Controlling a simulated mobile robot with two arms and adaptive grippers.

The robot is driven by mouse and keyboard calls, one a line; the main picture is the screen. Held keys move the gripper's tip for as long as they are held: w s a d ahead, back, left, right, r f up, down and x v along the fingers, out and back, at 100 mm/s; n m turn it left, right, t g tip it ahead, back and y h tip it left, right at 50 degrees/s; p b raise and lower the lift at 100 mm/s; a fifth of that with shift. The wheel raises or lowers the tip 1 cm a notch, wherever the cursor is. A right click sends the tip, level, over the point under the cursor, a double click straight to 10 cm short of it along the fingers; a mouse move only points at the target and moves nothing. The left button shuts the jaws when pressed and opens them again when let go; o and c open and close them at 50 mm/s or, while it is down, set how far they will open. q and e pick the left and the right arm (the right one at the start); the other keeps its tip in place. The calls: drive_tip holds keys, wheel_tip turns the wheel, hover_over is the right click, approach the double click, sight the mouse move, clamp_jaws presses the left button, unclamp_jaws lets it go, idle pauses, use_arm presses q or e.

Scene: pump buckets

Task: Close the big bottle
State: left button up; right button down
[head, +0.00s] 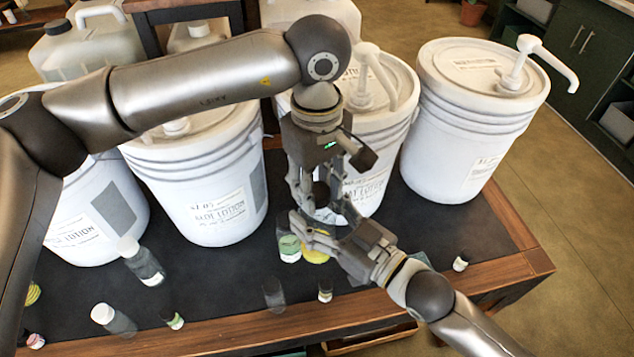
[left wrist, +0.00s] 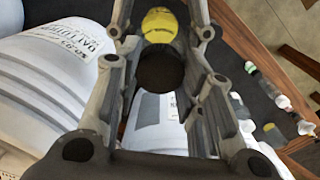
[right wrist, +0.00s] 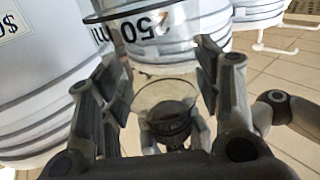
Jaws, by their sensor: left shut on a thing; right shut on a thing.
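My left gripper (head: 325,200) points down at the middle of the table. It is shut on a round black cap (left wrist: 160,68), which also shows dark between its fingers in the head view (head: 321,192). My right gripper (head: 305,235) comes from the lower right, just below the left one. It is shut on a clear bottle (right wrist: 165,92) marked "250", seen through in the right wrist view. The black cap shows beyond the bottle's clear rim; whether they touch, I cannot tell. A yellow round thing (head: 315,250) lies by the right fingers.
Several white lotion buckets stand behind, one (head: 470,120) with a pump at the right. A green-labelled small bottle (head: 288,246) is beside the right gripper. The dark mat (head: 225,275) has some clear room.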

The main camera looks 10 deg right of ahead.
use_arm(q)
drive_tip(key=o, duration=1.2)
drive_tip(key=shift+r, duration=0.1)
wheel_tip(320, 180, up, 12)
